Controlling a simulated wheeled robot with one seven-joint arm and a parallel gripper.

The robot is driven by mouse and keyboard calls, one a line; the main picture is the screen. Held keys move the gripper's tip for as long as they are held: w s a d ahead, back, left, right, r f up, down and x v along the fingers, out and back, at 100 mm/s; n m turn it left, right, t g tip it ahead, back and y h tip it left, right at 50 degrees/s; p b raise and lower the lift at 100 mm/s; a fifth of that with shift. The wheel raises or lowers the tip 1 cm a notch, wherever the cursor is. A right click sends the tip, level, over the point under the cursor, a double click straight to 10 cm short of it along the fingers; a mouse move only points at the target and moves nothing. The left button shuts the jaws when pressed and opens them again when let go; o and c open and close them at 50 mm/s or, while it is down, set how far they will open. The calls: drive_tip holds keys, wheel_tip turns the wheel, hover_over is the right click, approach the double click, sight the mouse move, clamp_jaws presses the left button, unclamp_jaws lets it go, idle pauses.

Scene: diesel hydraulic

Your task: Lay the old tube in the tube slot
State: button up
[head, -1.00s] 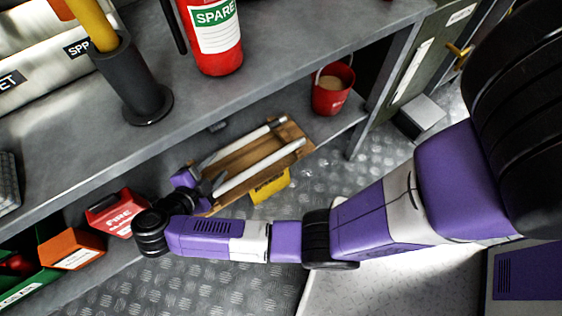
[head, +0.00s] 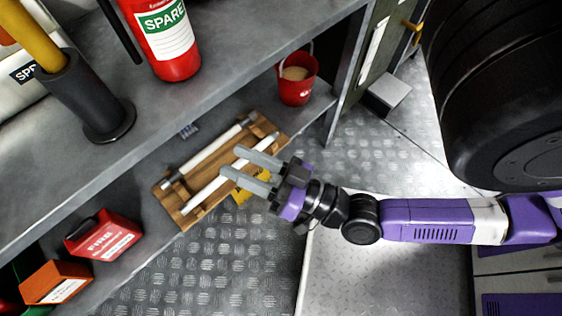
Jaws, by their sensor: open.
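A wooden tray (head: 163,192) sits on the lower shelf, tilted in the picture. Two slim pale tubes lie along it, side by side: a back tube (head: 207,152) and a front tube (head: 206,192). Both seem to rest in the tray's long slots; I cannot tell from their looks which one is old. My gripper (head: 232,160) is open and empty, pointing left. Its grey fingers overlap the tray's front right part in the picture and hide a piece of the front tube; they seem to be above it.
A yellow label (head: 243,198) shows at the tray's front. A red bucket (head: 297,82) stands right of the tray, and red (head: 103,236) and orange (head: 56,282) boxes stand to its left. The upper shelf with the spare extinguisher (head: 163,38) overhangs behind. The floor in front is clear.

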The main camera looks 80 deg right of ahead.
drive_tip(key=s+a+f+n+g+y, duration=0.1)
drive_tip(key=s+a+n+g+y, duration=0.2)
drive_tip(key=s, duration=0.5)
drive_tip(key=a+n+g, duration=0.1)
drive_tip(key=n+g, duration=0.1)
drive_tip(key=n, duration=0.1)
drive_tip(key=shift+a+f+y, duration=0.25)
drive_tip(key=shift+a+y, duration=0.1)
drive_tip(key=shift+y, duration=0.05)
drive_tip(key=shift+s+r, duration=0.1)
